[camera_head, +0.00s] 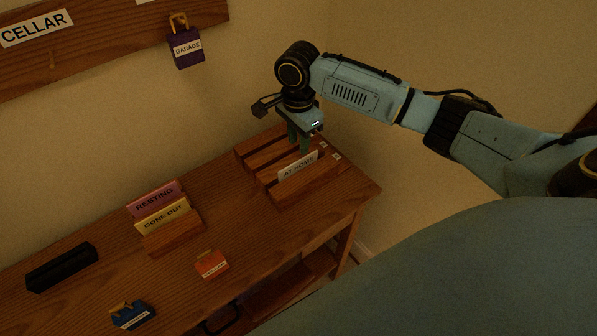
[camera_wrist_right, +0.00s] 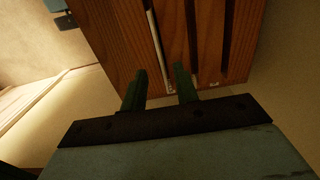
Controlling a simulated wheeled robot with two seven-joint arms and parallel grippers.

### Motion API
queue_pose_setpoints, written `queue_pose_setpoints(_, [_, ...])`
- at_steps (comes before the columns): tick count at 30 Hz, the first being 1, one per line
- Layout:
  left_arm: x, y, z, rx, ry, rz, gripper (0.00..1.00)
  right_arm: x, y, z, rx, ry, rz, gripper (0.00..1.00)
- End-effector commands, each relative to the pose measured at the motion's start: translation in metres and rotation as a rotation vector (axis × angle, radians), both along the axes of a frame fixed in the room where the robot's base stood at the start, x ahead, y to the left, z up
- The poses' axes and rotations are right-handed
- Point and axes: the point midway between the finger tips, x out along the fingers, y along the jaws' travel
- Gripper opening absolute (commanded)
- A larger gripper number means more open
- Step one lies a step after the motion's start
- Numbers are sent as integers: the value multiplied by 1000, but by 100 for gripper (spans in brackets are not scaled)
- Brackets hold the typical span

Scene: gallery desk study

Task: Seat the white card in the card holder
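The white card (camera_head: 298,167), lettered AT HOME, stands in the front slot of the wooden card holder (camera_head: 322,181) at the desk's right end. Its lower edge is hidden in the slot. In the right wrist view the card (camera_wrist_right: 154,38) is a thin pale strip along one slot of the holder (camera_wrist_right: 118,28); the other slots look empty. My right gripper (camera_head: 299,145) is just above and behind the card. In the wrist view its fingers (camera_wrist_right: 160,78) are apart, with the card's line between them and gaps on both sides. My left gripper is out of view.
A second wooden holder (camera_head: 172,238) bears a pink RESTING card (camera_head: 154,199) and a yellow GONE OUT card (camera_head: 162,216). A black block (camera_head: 62,267), a blue tag (camera_head: 132,315) and an orange tag (camera_head: 212,263) lie on the desk. A purple GARAGE tag (camera_head: 186,48) hangs on the wall board.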

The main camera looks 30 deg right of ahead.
Motion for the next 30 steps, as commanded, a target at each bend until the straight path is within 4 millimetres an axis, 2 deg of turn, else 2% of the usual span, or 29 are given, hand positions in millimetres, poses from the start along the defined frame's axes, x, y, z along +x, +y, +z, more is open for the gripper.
queue_pose_setpoints(3, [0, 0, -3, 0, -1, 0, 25, 0, 0, -14, 0, -1, 0, 30])
queue_pose_setpoints(8, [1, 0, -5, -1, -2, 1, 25, 0, 0, -24, 0, -1, 1, 30])
queue_pose_setpoints(16, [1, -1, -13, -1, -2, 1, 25, -2, 1, -63, 1, -1, 0, 30])
queue_pose_setpoints(19, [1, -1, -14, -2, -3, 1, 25, -2, 1, -70, 1, -1, 1, 30])
queue_pose_setpoints(26, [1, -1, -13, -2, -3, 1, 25, -2, 1, -70, 1, -2, 2, 30])
queue_pose_setpoints(30, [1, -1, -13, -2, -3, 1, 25, -2, 1, -70, 1, -2, 2, 12])
